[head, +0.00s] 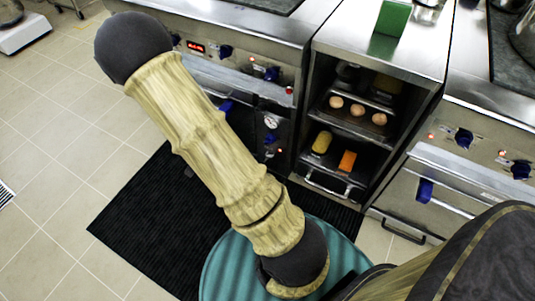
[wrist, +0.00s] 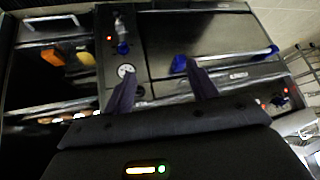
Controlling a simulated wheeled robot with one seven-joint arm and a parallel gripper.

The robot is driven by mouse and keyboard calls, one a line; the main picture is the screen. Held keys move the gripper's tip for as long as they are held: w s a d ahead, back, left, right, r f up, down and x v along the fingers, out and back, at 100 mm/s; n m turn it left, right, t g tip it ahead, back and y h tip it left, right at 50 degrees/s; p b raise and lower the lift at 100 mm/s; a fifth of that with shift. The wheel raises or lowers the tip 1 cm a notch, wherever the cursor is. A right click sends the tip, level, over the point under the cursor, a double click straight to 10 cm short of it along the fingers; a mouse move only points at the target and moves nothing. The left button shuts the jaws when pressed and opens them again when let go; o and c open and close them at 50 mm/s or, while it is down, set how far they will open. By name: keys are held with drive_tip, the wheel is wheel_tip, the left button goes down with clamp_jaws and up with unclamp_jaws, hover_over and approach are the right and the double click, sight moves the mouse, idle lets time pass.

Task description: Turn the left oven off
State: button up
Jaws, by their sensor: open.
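The left oven (head: 235,80) is the steel unit behind my arm in the head view. Its front has a red display (head: 195,47), blue knobs (head: 225,51) and small red lights. A side panel holds a round gauge (head: 270,122) and another blue knob (head: 268,139). In the wrist view this panel shows with its blue knob (wrist: 122,48), gauge (wrist: 126,71) and a lit red light. The oven door bar with its blue grip (wrist: 180,64) lies beyond my fingers. My gripper (wrist: 162,78) is open and empty in front of the oven; it is out of sight in the head view.
An open shelf cabinet (head: 376,60) with eggs, a yellow item and an orange item stands right of the left oven. A second oven with a blue-gripped handle (head: 425,190) is at the right.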

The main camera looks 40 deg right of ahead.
sight(268, 143)
drive_tip(key=d+f+m+t+h+b, duration=0.1)
drive_tip(key=d+f+h+b, duration=0.2)
drive_tip(key=f+b, duration=0.4)
drive_tip(key=s+d+f+m+h+b, duration=0.1)
drive_tip(key=d+f+h+b, duration=0.3)
drive_tip(key=f+b, duration=0.4)
drive_tip(key=s+d+f+m+t+h+b, duration=0.1)
drive_tip(key=d+f+h+b, duration=0.3)
drive_tip(key=f+b, duration=0.4)
wheel_tip(268, 143, down, 6)
drive_tip(key=shift+s+r+t, duration=0.15)
drive_tip(key=shift+r+t, duration=0.1)
drive_tip(key=shift+t, duration=0.05)
drive_tip(key=shift+r, duration=0.1)
drive_tip(key=b+x, duration=0.8)
drive_tip(key=x, duration=0.9)
drive_tip(key=shift+d+r, duration=0.1)
drive_tip(key=shift+d, duration=0.1)
drive_tip(key=shift+a, duration=0.1)
